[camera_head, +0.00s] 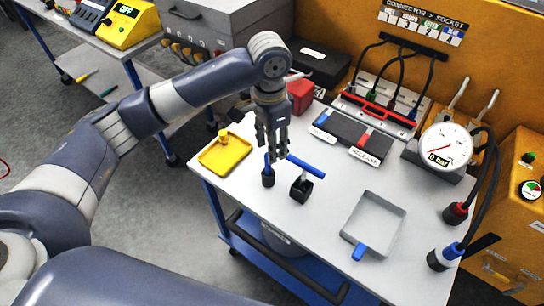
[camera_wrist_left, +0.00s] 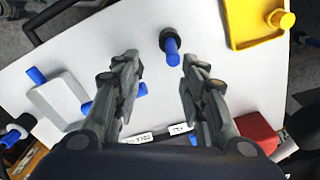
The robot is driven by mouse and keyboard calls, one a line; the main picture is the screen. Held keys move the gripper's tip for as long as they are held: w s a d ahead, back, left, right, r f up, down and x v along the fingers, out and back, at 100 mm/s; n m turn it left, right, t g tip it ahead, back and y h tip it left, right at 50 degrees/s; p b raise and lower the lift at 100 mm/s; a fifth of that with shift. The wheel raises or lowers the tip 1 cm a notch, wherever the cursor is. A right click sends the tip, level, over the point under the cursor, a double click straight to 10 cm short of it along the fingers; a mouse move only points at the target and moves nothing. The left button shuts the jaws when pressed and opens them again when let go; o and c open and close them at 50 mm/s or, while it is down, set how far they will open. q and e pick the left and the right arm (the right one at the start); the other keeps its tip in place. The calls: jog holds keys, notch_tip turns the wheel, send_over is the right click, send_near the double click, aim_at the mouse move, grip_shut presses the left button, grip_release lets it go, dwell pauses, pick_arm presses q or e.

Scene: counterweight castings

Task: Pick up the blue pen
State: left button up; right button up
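The blue pen (camera_head: 267,167) stands upright in a small black holder (camera_head: 268,181) near the front left of the white table. In the left wrist view the blue pen (camera_wrist_left: 172,50) shows from above, with the dark holder (camera_wrist_left: 166,36) around its base. My left gripper (camera_head: 272,150) points down close above the pen. In the left wrist view the left gripper (camera_wrist_left: 158,60) is open and empty, and the pen lies between its fingertips' directions, slightly beyond them. Whether a finger touches the pen cannot be told. My right gripper is not in view.
A blue T-handle (camera_head: 305,166) on a black block (camera_head: 301,190) stands just right of the pen. A yellow tray (camera_head: 225,155) lies to the left, a grey tray (camera_head: 373,224) to the right.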

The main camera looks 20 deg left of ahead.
aim_at(268, 169)
pick_arm(q)
jog(key=shift+w+a+r, duration=0.3)
jog(key=shift+w+r, duration=0.05)
jog(key=shift+w, duration=0.1)
jog(key=shift+w+a+f, duration=0.1)
jog(key=shift+w+f, duration=0.05)
jog(key=shift+f, duration=0.1)
jog(key=f, duration=0.2)
jog(key=f+p, duration=0.1)
jog(key=shift+s+f, duration=0.25)
jog(key=shift+f, duration=0.6)
jog(key=f, duration=0.1)
jog(key=f+p, duration=0.1)
jog(key=f, duration=0.1)
jog(key=f+p, duration=0.1)
jog(key=shift+w+a+f, duration=0.1)
jog(key=shift+a+f, duration=0.15)
jog(key=shift+a, duration=0.05)
jog(key=shift+f, duration=0.35)
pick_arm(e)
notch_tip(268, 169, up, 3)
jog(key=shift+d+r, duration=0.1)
pick_arm(q)
jog(key=shift+c, duration=0.6)
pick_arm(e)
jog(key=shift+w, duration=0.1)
pick_arm(q)
grip_shut()
